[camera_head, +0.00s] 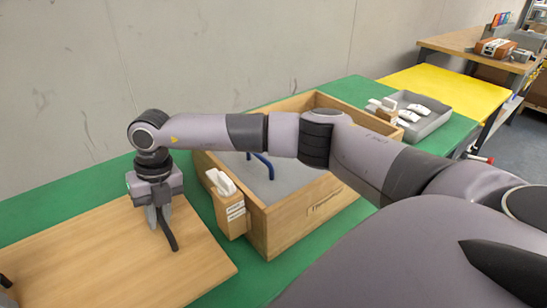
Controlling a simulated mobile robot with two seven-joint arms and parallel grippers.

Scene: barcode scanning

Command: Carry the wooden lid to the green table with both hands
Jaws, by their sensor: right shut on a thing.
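The wooden lid (100,265) is a flat light-brown board at the lower left, running out of the picture. It lies flat on or just above the green table (60,195); I cannot tell which. My right gripper (160,222) points down over the lid's far right part and is shut on its dark handle (169,238). A small dark piece shows at the left picture edge over the lid; I cannot tell what it is. I do not clearly see my left gripper.
An open wooden crate (300,222) stands right of the lid, with a blue handle (262,163) inside and a wooden holder with a white device (224,183) on its side. My right arm crosses above it. A grey tray (430,123) and a yellow table (450,92) are farther right. A wall stands behind.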

